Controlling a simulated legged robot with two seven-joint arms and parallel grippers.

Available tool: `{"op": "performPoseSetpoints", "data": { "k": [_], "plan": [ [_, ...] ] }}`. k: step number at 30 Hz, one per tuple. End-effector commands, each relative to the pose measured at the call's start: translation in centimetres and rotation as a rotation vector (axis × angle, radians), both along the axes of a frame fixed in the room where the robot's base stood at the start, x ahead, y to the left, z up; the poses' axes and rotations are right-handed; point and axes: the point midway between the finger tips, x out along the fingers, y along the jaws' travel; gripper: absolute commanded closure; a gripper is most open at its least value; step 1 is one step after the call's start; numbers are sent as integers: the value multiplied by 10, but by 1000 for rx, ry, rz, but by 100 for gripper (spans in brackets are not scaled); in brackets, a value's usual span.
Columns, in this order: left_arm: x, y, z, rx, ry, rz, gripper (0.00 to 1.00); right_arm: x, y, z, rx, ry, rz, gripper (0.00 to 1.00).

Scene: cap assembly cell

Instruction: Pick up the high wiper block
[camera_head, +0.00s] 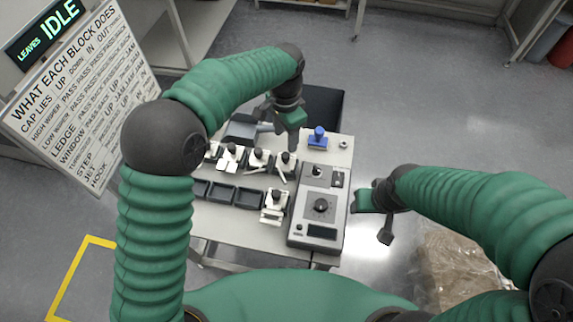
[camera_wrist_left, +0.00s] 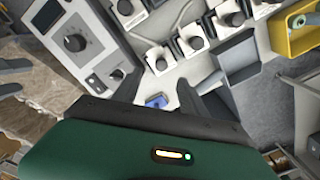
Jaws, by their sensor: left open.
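Several white blocks with black knobs stand in a row on the table; the rightmost (camera_head: 285,166) is just below my left gripper, beside others (camera_head: 258,160) (camera_head: 231,157). Another white block (camera_head: 275,204) stands nearer, left of the control box. I cannot tell which is the high wiper block. My left gripper (camera_head: 292,140) is open and empty above the far side of the row. In the left wrist view its fingers (camera_wrist_left: 200,98) point towards the table, apart from the white blocks (camera_wrist_left: 160,61) (camera_wrist_left: 193,40). My right gripper (camera_head: 382,220) is off the table's right edge; its jaw opening is unclear.
A control box (camera_head: 318,238) with a dial stands on the right of the table (camera_head: 220,225). A blue block (camera_head: 318,139) is at the back right. Dark trays (camera_head: 248,198) lie in front of the row. A yellow bin (camera_wrist_left: 297,42) shows in the left wrist view.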

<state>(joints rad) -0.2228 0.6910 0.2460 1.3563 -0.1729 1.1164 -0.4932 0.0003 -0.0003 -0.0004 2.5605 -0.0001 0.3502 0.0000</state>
Motion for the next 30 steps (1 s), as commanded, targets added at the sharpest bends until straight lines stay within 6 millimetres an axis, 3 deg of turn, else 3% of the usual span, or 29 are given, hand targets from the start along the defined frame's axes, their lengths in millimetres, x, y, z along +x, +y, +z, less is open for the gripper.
{"op": "performPoseSetpoints", "data": {
  "k": [3,8,15,23,30],
  "plan": [
    [0,2,-25,-1,1,1,50,0,0,-1,0,0,0,47],
    [-1,2,-40,0,0,1,50,0,0,0,0,0,1,47],
    [1,-4,-82,1,0,2,50,0,0,2,0,0,1,47],
    [1,-4,-87,1,-3,2,50,0,0,2,0,0,1,47],
    [1,-3,-87,-1,-3,2,80,0,0,2,0,0,1,47]
  ]
}}
